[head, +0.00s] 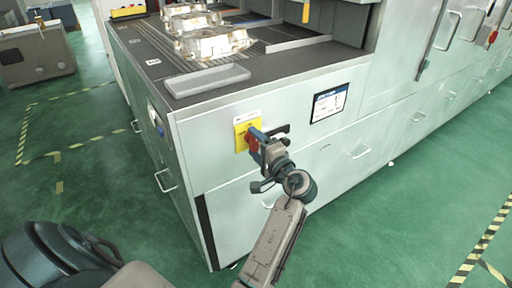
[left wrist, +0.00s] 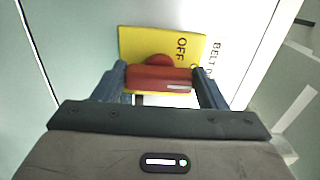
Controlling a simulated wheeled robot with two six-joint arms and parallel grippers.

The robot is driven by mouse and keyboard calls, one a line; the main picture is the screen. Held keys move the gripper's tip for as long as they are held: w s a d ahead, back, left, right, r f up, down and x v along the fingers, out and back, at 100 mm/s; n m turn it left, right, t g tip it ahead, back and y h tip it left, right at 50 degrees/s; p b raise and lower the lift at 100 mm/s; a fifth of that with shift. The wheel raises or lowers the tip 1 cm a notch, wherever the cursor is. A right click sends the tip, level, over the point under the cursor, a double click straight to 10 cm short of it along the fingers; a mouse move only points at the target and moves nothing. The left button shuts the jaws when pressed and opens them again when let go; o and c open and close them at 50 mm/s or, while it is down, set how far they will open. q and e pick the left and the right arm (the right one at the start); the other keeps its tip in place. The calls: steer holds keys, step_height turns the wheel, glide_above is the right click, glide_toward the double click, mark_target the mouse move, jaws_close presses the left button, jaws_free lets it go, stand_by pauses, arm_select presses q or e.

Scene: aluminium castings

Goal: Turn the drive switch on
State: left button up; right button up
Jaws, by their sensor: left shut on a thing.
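The drive switch is a red rotary handle (head: 250,147) on a yellow plate (head: 240,132) on the front of the pale machine cabinet. My left gripper (head: 256,141) is at the switch, its fingers on the handle. In the left wrist view the red handle (left wrist: 158,79) lies crosswise between the two blue-grey fingers, and the left gripper (left wrist: 162,84) is shut on it. The yellow plate (left wrist: 135,42) behind reads OFF; a second mark is partly hidden by a finger. Lettering starting BELT shows beside it. My right gripper is not in view.
A display panel (head: 329,103) is right of the switch. A shallow grey tray (head: 208,80) lies on the cabinet top, with shiny castings (head: 213,43) on a slatted conveyor behind. A cabinet handle (head: 166,181) sticks out at the left side. Green floor is open at the left.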

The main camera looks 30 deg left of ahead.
arm_select(q)
steer(key=shift+w+r, duration=0.1)
steer(key=shift+r, duration=0.15)
steer(key=o, duration=1)
steer(key=shift+a+f, duration=0.1)
steer(key=shift+f, duration=0.05)
steer(key=shift+f, duration=0.1)
